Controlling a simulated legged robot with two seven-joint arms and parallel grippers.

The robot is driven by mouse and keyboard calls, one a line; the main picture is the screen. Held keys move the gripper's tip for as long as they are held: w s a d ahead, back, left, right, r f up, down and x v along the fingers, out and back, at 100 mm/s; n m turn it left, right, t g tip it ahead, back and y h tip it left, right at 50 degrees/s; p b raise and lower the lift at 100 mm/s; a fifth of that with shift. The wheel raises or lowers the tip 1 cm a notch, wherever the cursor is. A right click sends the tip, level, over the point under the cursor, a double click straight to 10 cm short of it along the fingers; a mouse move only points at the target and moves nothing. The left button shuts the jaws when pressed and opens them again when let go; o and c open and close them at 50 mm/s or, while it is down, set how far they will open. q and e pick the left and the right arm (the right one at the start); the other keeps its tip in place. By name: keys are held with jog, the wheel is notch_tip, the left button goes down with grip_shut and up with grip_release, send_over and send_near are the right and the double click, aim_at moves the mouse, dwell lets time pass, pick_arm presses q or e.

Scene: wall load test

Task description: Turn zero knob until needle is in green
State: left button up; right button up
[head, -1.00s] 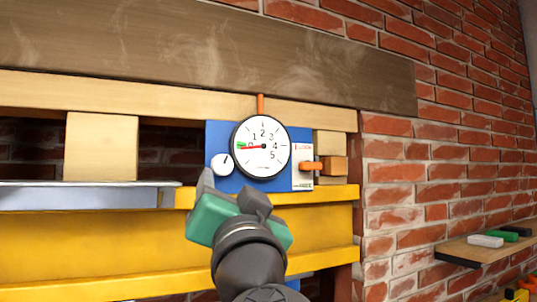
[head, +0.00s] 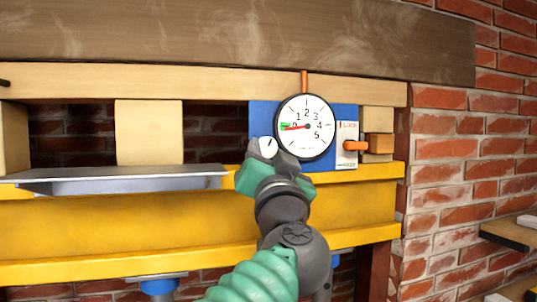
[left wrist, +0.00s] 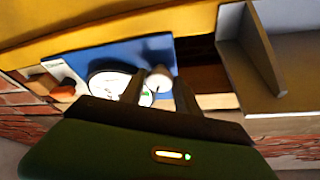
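The round white gauge (head: 306,143) sits on a blue panel (head: 262,117). Its red needle points left near 0, along the lower edge of the small green mark (head: 284,127). The white zero knob (head: 267,146), with a dark pointer line, is at the gauge's lower left. My left gripper (head: 268,156) is just in front of the knob, its fingers apart. In the left wrist view the knob (left wrist: 159,80) shows between the two fingertips (left wrist: 158,92); whether they touch it I cannot tell. My right gripper is not in view.
An orange lever (head: 356,145) by a white label is right of the gauge. A yellow beam (head: 110,232) runs below the panel, with a grey metal tray (head: 120,177) at left. A wooden shelf (head: 510,233) is at the far right on the brick wall.

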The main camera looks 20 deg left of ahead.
pick_arm(q)
jog(key=shift+f, duration=0.1)
grip_shut()
jog(key=shift+f+m+h+b, duration=0.25)
jog(key=shift+m+b, duration=0.25)
jog(key=shift+b, duration=0.25)
jog(key=shift+r+m+h+b, duration=0.25)
jog(key=shift+m+h+b, duration=0.15)
jog(key=shift+m, duration=0.4)
jog(key=o, duration=0.6)
grip_release()
jog(key=shift+o, duration=1.1)
jog(key=shift+w, duration=0.1)
